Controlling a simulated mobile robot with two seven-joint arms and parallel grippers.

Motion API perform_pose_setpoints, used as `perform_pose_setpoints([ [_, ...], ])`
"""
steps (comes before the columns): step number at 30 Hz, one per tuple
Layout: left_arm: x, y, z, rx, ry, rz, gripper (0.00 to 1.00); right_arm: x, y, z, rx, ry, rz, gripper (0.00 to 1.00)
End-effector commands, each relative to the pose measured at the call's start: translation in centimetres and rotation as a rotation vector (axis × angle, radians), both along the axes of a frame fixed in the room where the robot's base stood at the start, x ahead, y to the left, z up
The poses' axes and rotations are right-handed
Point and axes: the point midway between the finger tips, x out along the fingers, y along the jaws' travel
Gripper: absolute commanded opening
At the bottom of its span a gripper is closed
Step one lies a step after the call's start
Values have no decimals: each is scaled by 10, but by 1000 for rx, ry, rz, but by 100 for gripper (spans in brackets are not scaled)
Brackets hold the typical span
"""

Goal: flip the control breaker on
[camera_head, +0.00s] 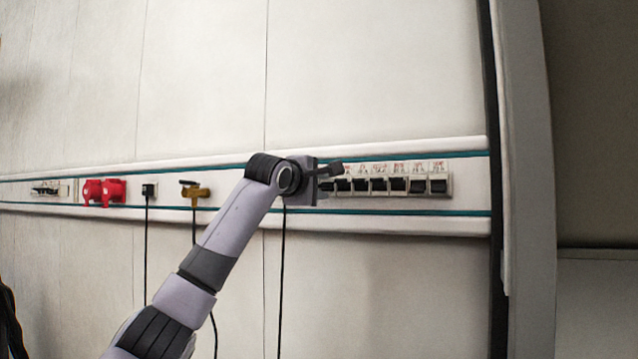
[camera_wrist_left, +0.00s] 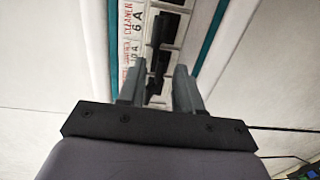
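A row of several black breakers (camera_head: 378,184) with printed labels above them sits in a white wall rail. My left gripper (camera_head: 332,178) is at the left end of this row and hides part of it. In the left wrist view, the two fingers (camera_wrist_left: 160,88) are apart, with a black breaker switch (camera_wrist_left: 157,68) showing between and beyond them. I cannot tell whether a finger touches it. One label there reads "CLEANER 6 A"; the label nearer the fingers is partly hidden, so I cannot tell for sure which one is the control breaker. My right gripper is not in view.
Left along the rail (camera_head: 225,164) are red sockets (camera_head: 104,191), a black plug (camera_head: 149,189) with a cable and a brass valve (camera_head: 195,192). Black cables hang below. A dark vertical edge (camera_head: 497,180) bounds the panel at right. The wall above and below the breakers is clear.

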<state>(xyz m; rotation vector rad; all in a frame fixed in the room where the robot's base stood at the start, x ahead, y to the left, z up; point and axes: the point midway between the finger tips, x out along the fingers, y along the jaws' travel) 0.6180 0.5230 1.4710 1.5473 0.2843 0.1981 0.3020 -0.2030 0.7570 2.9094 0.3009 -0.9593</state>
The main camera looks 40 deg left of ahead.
Motion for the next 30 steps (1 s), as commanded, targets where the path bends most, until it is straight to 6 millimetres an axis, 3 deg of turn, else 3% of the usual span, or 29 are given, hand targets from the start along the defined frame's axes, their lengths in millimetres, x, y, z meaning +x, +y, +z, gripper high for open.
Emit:
perform_pose_setpoints([
  [4,0,0,0,1,0,-1,31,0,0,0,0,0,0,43],
  [7,0,0,0,1,0,-1,0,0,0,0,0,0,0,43],
  [16,0,0,3,-8,19,3,0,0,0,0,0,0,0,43],
  [30,2,4,15,-79,218,6,0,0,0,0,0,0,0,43],
])
